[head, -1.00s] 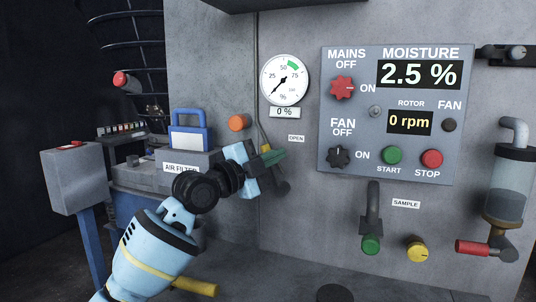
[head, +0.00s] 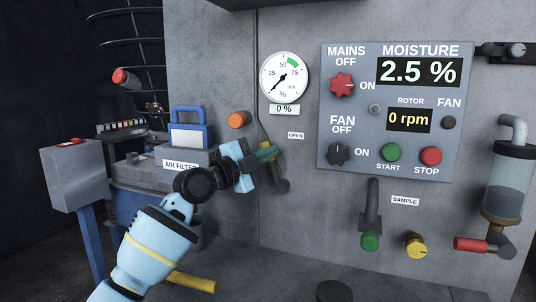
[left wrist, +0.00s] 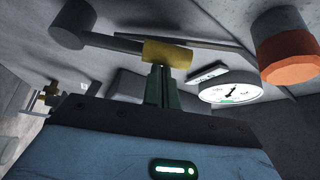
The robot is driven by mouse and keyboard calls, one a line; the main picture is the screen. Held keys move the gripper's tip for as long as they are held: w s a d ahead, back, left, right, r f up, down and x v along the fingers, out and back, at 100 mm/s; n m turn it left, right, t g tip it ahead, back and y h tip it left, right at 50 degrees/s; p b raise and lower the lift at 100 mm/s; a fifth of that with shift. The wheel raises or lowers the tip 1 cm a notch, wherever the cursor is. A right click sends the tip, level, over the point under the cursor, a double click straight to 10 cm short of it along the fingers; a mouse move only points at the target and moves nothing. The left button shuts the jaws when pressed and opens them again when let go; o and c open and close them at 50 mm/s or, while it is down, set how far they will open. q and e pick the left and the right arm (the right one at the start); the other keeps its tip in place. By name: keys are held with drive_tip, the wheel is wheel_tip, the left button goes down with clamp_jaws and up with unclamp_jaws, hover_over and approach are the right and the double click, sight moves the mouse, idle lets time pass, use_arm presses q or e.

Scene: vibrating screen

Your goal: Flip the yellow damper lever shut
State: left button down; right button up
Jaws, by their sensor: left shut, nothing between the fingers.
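The damper lever has a yellow sleeve (left wrist: 167,53) on a grey rod that runs to a dark round pivot (left wrist: 73,22), seen in the left wrist view. In the head view, the dark pivot end (head: 281,185) shows below my left gripper (head: 267,154), whose hand mostly hides the sleeve. My left gripper is shut and empty. Its green fingertips (left wrist: 162,85) are right at the yellow sleeve in the left wrist view; I cannot tell whether they touch. An OPEN label (head: 296,136) is just right of the lever. My right gripper is not in view.
A round gauge (head: 284,77) reading 0 % is above the lever. An orange knob (head: 239,120) sticks out at its upper left. The control panel (head: 330,110) is to the right. A blue-handled air filter box (head: 188,136) stands left, near my left arm.

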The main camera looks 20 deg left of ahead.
use_arm(q)
drive_tip(key=shift+a, duration=0.1)
drive_tip(key=shift+a+f+n+b, duration=0.1)
drive_tip(key=shift+a+n+b, duration=0.1)
drive_tip(key=shift+n+b, duration=0.15)
